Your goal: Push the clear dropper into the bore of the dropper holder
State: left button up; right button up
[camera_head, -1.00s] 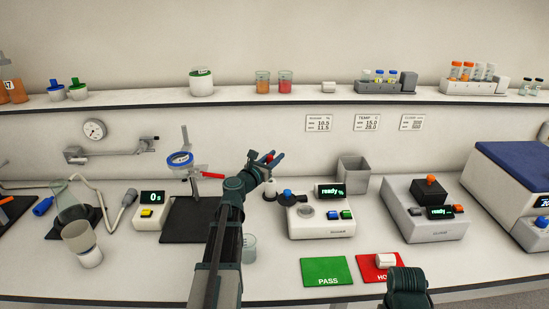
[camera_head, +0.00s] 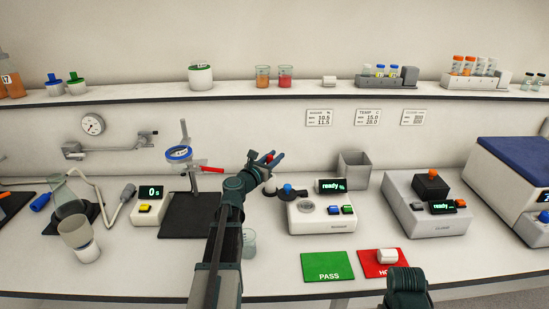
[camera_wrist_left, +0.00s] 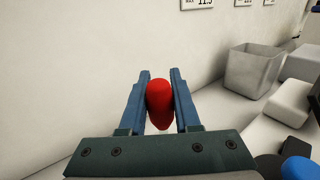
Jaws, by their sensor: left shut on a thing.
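My left gripper (camera_head: 266,158) is shut on the red bulb of the dropper (camera_head: 269,157), above the bench and left of the white ready-display instrument. In the left wrist view the red bulb (camera_wrist_left: 159,102) sits between the two blue fingers of the gripper (camera_wrist_left: 158,78). The dropper's clear tube is hidden from both views. A small pale object (camera_head: 270,187) stands on the bench below the gripper, partly behind my arm; it may be the dropper holder, but its bore cannot be made out. My right gripper is not in view; only a dark part of that arm shows at the bottom.
A glass beaker (camera_head: 249,243) is beside my arm.

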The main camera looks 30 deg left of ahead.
pick_arm(q)
jog(key=shift+f, duration=0.1)
jog(key=o, duration=0.9)
jog(key=s, duration=1.4)
jog(key=shift+a, duration=0.3)
jog(key=shift+w, duration=0.1)
